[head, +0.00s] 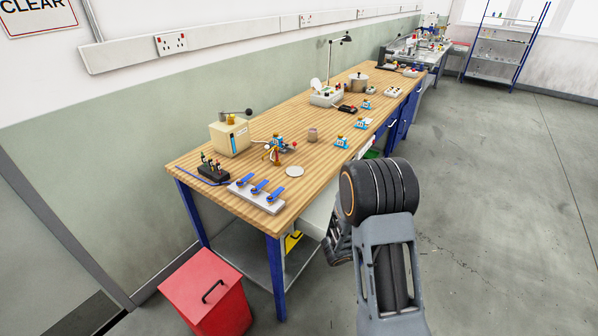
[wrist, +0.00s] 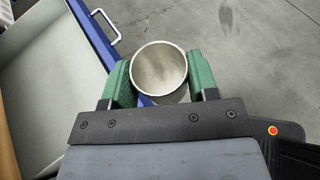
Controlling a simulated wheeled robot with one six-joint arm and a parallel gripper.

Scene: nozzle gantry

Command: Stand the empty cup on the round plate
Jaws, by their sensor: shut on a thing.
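In the wrist view my gripper (wrist: 160,78) has its two green fingers closed on either side of a metal cup (wrist: 159,64). The cup is seen from above, and its inside looks empty. The floor shows beyond it. In the head view the gripper and cup are hidden behind my arm. The round plate (head: 294,171) is a small white disc lying flat on the wooden bench, near its front edge. Nothing stands on it. The plate is not in the wrist view.
The wooden bench (head: 330,126) carries a white board with blue levers (head: 257,194), a cream box (head: 229,137), a small brownish pot (head: 312,134) and blue-yellow fixtures (head: 342,141). A red bin (head: 206,292) stands on the floor. A drawer with a white handle (wrist: 106,27) is open beside the gripper.

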